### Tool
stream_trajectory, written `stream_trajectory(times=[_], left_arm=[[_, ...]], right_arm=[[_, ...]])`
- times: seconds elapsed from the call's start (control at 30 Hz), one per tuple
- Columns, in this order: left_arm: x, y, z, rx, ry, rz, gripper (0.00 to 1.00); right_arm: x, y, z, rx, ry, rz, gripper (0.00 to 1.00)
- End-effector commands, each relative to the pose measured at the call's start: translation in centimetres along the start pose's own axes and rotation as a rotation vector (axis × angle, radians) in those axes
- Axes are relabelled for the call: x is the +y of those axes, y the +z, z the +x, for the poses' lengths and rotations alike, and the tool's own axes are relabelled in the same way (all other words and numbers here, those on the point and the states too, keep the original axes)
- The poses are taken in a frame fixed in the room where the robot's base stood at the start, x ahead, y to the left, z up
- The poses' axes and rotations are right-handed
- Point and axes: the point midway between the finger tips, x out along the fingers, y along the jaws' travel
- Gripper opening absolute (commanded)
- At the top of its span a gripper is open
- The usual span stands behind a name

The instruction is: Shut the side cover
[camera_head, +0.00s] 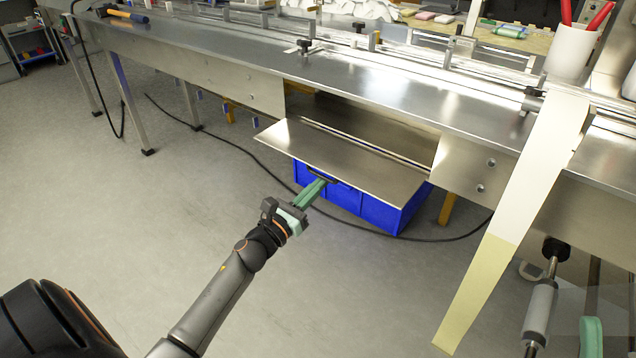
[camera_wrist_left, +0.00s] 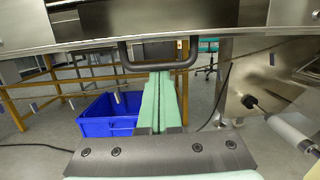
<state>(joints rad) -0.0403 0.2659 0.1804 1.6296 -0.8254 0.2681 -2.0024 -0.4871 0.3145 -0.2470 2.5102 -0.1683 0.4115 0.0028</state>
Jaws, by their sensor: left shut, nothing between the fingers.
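The side cover (camera_head: 345,160) is a flat metal panel. It is swung open and sticks out from the machine's side below the table edge, leaving a dark opening behind it. Its black bar handle (camera_head: 321,177) is on the outer edge and also shows in the left wrist view (camera_wrist_left: 158,66). My left gripper (camera_head: 314,190) has green fingers, shut and empty, with their tips at the handle. In the left wrist view the fingers (camera_wrist_left: 160,80) end just at the handle's bar; I cannot tell whether they touch it.
A blue crate (camera_head: 368,208) stands on the floor below the cover. A pale film strip (camera_head: 520,190) hangs from the machine at the right, near a grey roller (camera_head: 539,308). A black cable (camera_head: 262,160) lies on the floor. The floor at the left is clear.

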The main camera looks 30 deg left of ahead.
Motion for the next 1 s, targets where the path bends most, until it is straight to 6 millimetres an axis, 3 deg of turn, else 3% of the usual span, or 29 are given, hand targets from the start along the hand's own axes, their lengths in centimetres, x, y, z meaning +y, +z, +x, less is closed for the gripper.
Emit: stream_trajectory(times=[1.0], left_arm=[[0.3,1.0,-0.1,0.113,0.001,0.003,0.0]], right_arm=[[1.3,-2.1,2.1,0.007,0.009,-0.053,0.88]])
